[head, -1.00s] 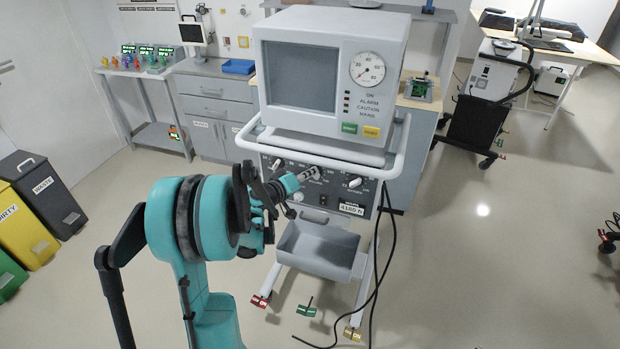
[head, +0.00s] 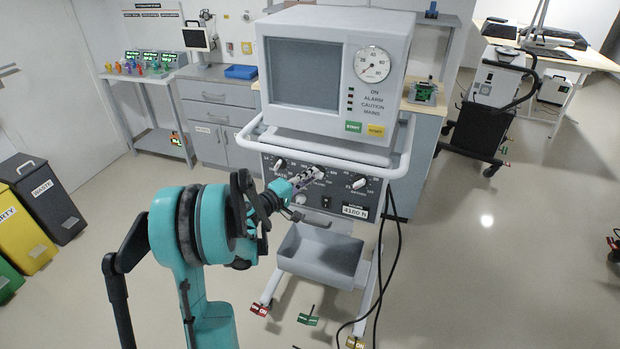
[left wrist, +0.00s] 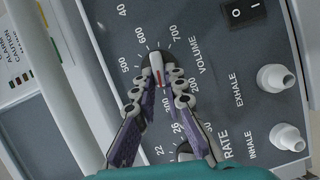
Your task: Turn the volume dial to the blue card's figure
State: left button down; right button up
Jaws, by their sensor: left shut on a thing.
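The volume dial (left wrist: 158,68) is a white knob with a red line, on the ventilator's dark control panel (left wrist: 225,60). My left gripper (left wrist: 157,80) is shut on it, one finger on each side; in the head view the gripper (head: 308,178) reaches the panel from the left. The knob's far end points between the 600 and 700 figures; the fingers hide part of its near side, and I cannot tell its exact reading. The ventilator (head: 390,100) carries a screen and a round gauge. I see no card that is clearly blue. My right gripper is not in view.
The rate dial (left wrist: 185,152) sits close to the gripper, and a black switch (left wrist: 243,12) and two white ports lie beyond. A grey tray (head: 320,255) is below the panel. Black cables (head: 385,270) hang at its right.

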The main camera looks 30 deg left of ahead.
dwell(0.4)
pick_arm(q)
jog(key=c, duration=1.6)
grip_release()
jog(key=v, duration=1.2)
jog(key=shift+f, duration=0.15)
jog(key=s+d+f+m+g, duration=0.1)
jog(key=d+m+g, duration=0.1)
jog(key=d, duration=0.5)
jog(key=s+d+f+m+g+h, duration=0.1)
jog(key=d+m+g, duration=0.2)
jog(key=d, duration=0.3)
jog(key=s+d+f+m+g, duration=0.1)
jog(key=s+d+m+g, duration=0.1)
jog(key=d, duration=0.5)
jog(key=s+d+m+g+y, duration=0.1)
jog(key=s+m, duration=0.1)
jog(key=s, duration=0.2)
jog(key=s+d+m+y, duration=0.1)
jog(key=s+d+m, duration=0.1)
jog(key=s, duration=0.2)
jog(key=s+d+f+m+g+y, duration=0.1)
jog(key=s+d+m+y, duration=0.1)
jog(key=s+m, duration=0.1)
jog(key=shift+s+d+f+g, duration=0.1)
jog(key=shift+s+g, duration=0.2)
jog(key=shift+s, duration=0.45)
